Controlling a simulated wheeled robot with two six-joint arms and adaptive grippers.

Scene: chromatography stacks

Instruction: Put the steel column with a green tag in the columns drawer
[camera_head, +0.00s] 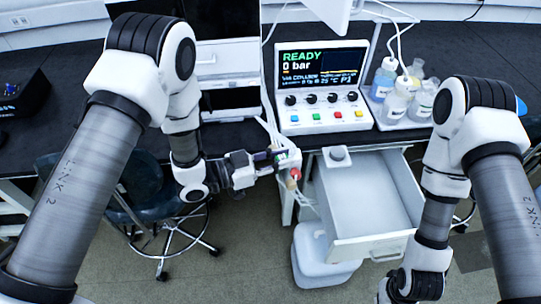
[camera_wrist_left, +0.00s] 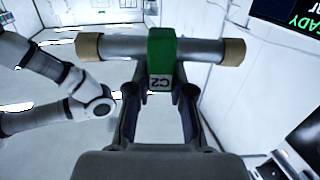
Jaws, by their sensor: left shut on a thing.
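The steel column (camera_wrist_left: 120,47) lies across the wrist view, with tan end caps and a green tag (camera_wrist_left: 161,48) marked C2 at its middle. My left gripper (camera_wrist_left: 160,100) is shut on the column at the tag. In the head view, my left gripper (camera_head: 262,168) is at the left of the open columns drawer (camera_head: 385,242), in front of the bench; the column is small and partly hidden there. The white drawer is pulled out, and its visible floor looks empty. My right wrist is at the bottom edge, with its gripper fingers out of frame.
A control unit (camera_head: 322,88) reading READY stands on the black bench above the drawer. Capped bottles (camera_head: 398,98) stand in a tray to its right. A white bin (camera_head: 318,262) is below the drawer, and a stool (camera_head: 150,205) stands at left.

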